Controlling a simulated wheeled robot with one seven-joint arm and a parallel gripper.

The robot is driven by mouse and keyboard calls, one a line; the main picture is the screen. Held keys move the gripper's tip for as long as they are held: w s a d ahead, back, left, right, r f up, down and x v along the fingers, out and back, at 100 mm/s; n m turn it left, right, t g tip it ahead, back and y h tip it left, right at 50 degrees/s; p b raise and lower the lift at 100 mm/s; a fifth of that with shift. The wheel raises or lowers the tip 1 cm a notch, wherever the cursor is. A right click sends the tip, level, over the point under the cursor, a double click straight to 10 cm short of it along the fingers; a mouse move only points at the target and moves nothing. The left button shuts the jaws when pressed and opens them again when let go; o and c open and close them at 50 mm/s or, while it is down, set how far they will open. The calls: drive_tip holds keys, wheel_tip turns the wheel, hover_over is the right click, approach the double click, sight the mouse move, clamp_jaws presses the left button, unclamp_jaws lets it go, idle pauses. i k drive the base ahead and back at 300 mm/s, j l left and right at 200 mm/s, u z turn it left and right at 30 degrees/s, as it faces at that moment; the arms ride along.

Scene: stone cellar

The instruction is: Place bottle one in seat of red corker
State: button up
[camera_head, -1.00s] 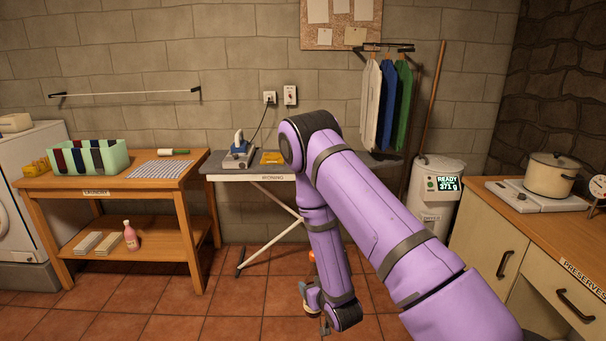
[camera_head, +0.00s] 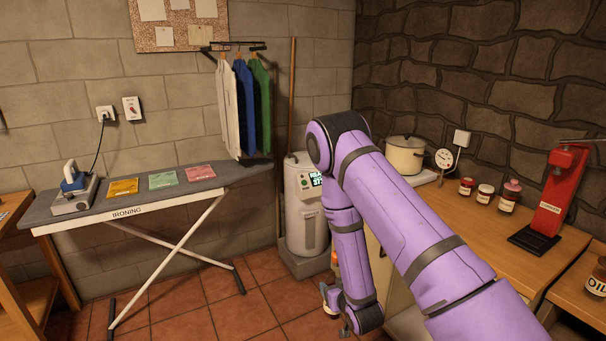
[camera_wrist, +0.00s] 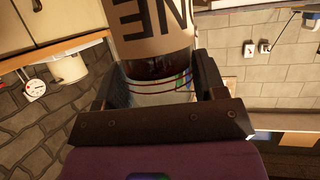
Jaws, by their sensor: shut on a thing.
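The red corker (camera_head: 557,188) stands on the wooden counter at the right of the head view, upright on a dark base. My gripper (camera_wrist: 158,72) is shut on a bottle (camera_wrist: 153,25) in the wrist view. The bottle has a tan label with large dark letters, of which "NE" shows, and dark contents above a clear part. Its ends are out of the wrist view. In the head view my gripper hangs low near the floor, left of the counter and far from the corker, mostly hidden by my arm.
Several jars (camera_head: 485,193) and a pot (camera_head: 405,154) stand on the counter (camera_head: 480,235). An oil jar (camera_head: 597,278) is at the right edge.

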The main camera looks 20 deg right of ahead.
sight(532, 240)
drive_tip(key=z, duration=0.45)
drive_tip(key=j+z, duration=0.1)
drive_tip(key=z, duration=0.8)
drive_tip(key=j+z, duration=0.1)
drive_tip(key=z, duration=0.8)
